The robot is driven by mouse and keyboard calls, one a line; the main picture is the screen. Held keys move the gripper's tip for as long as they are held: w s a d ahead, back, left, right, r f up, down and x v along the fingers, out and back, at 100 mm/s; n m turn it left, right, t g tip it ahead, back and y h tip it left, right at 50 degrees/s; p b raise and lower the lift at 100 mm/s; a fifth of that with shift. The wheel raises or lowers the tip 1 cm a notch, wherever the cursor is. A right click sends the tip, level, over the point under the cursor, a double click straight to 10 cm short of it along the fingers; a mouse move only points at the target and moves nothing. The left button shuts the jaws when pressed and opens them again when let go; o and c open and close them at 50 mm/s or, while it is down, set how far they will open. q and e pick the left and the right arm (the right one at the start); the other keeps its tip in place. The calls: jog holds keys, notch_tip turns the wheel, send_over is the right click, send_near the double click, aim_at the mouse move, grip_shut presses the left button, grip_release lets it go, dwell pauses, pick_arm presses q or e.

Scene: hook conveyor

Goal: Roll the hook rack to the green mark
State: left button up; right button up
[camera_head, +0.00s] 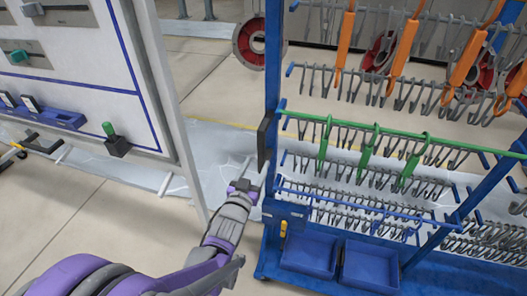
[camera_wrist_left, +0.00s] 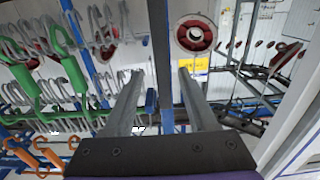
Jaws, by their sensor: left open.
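The hook rack (camera_head: 272,75) is a blue frame on the right of the head view, hung with rows of grey, green and orange hooks. A dark handle-like block (camera_head: 264,142) is on its left upright. My left gripper (camera_head: 254,169) is open and empty, just left of and below that block. In the left wrist view, the rack's blue upright (camera_wrist_left: 160,55) shows beyond and between the open fingers (camera_wrist_left: 160,88); contact cannot be made out. The green mark is not visible on the floor. My right gripper is not in view.
A white panel (camera_head: 85,60) with a blue border and mounted tools stands at the left, close to my left arm. Two blue bins (camera_head: 308,254) sit low on the rack. A red-grey reel (camera_head: 250,45) is behind its upright. Bare floor (camera_head: 110,215) lies below the panel.

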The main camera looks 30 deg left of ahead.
aim_at(264, 145)
pick_arm(q)
jog(key=x, duration=0.9)
jog(key=shift+w+a, duration=0.15)
jog(key=shift+w, duration=0.25)
grip_shut()
dwell(0.9)
